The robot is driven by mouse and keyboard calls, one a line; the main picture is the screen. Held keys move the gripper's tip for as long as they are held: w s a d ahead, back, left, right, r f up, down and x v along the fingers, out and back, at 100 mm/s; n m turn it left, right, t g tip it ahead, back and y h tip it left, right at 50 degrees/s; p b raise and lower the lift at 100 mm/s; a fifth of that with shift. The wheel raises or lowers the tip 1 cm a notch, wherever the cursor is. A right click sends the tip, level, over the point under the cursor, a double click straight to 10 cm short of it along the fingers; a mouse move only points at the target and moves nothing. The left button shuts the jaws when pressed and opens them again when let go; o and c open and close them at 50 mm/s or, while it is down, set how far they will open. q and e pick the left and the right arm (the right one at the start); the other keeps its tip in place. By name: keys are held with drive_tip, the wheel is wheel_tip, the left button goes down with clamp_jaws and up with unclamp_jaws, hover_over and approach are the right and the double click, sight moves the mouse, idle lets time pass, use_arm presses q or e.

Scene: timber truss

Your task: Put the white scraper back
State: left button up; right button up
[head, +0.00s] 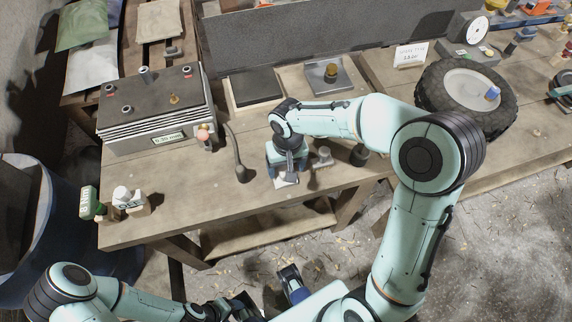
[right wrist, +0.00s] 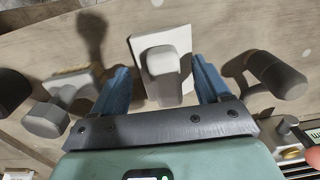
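The white scraper has a flat white square plate (head: 287,180) and a grey handle. It lies on the wooden bench below my right gripper (head: 287,172). In the right wrist view the scraper (right wrist: 165,62) sits between the two blue fingers of the right gripper (right wrist: 162,88). The fingers stand apart, with a gap on both sides of the handle. In the head view the gripper hides part of the scraper. My left gripper (head: 245,306) is low at the bottom edge, away from the bench and partly cut off; its opening is unclear.
A grey-handled brush (head: 322,158) lies just right of the scraper, and a dark round-headed tool (head: 359,155) beyond it. A long grey tool (head: 240,172) lies to the left.

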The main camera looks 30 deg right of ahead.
use_arm(q)
drive_tip(key=shift+w+r+p, duration=0.15)
drive_tip(key=shift+r+p, duration=0.35)
drive_tip(key=shift+w+r+p, duration=0.15)
drive_tip(key=shift+r+p, duration=0.3)
drive_tip(key=shift+r, duration=0.05)
use_arm(e)
wheel_tip(320, 180, up, 12)
drive_tip(key=shift+d+r, duration=0.15)
drive_tip(key=shift+r, duration=0.05)
